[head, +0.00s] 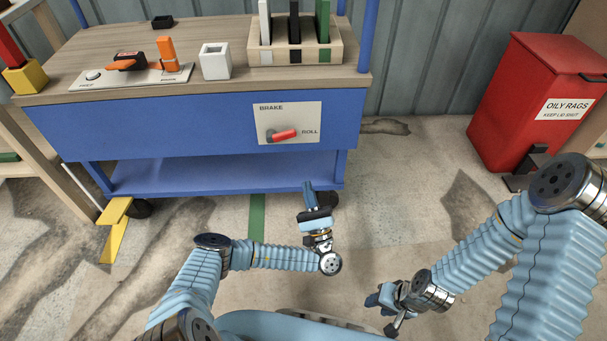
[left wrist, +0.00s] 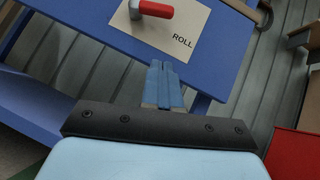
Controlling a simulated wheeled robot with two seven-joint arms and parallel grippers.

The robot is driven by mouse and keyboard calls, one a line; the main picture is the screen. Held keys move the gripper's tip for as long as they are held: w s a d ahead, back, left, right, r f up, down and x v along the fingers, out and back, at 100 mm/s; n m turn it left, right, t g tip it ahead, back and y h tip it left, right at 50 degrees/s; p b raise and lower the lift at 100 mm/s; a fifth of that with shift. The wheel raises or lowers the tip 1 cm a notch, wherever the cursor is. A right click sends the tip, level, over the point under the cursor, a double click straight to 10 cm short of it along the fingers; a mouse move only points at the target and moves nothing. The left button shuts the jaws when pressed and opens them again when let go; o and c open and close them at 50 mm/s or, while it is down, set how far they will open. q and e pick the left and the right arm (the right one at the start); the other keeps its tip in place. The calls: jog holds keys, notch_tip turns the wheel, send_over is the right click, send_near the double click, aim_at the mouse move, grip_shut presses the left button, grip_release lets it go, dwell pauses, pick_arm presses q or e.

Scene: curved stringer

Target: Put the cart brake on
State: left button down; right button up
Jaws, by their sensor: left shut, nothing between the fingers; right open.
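The blue cart (head: 200,130) has a wooden top and a cream brake plate (head: 300,112) on its front, marked BRAKE at the top and ROLL at the right. The red brake lever (head: 284,134) points right, toward ROLL. In the left wrist view the lever (left wrist: 155,9) and the plate (left wrist: 190,30) are at the top, ahead of the fingers. My left gripper (head: 309,188) is shut and empty, below the plate and apart from the lever. It also shows in the left wrist view (left wrist: 164,75). My right gripper (head: 376,298) is open, low near my base.
On the cart top are a panel with an orange switch (head: 167,52), a white cup (head: 215,60) and a wooden rack (head: 295,50). A red oily rags bin (head: 530,105) stands right. A yellow bracket (head: 113,225) is at the cart's left foot.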

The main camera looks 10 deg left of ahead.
aim_at(281, 134)
pick_arm(q)
jog(key=s+r+x, duration=0.2)
jog(key=x, duration=0.9)
jog(key=shift+w+a+r, duration=0.2)
